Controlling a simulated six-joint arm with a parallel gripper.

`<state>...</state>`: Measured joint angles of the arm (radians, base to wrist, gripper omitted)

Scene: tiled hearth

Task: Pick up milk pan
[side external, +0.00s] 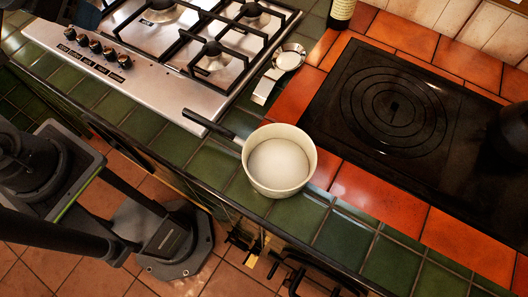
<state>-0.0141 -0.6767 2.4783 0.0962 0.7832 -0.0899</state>
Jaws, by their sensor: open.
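The milk pan (299,182) is a small cream pan with a dark handle (210,125) that points up and to the left. It stands upright on the green tiled counter, near the front edge and partly beside the orange tiles. Its pale inside shows from above, and nothing touches it. My gripper's fingers do not show in this view. Only dark parts of my arm show at the left.
A steel gas hob (150,66) with black grates lies at the upper left. A metal utensil (278,72) lies between it and a black ring hotplate (360,140). A dark bottle (341,12) stands at the back; a dark round object (514,132) sits at the right edge.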

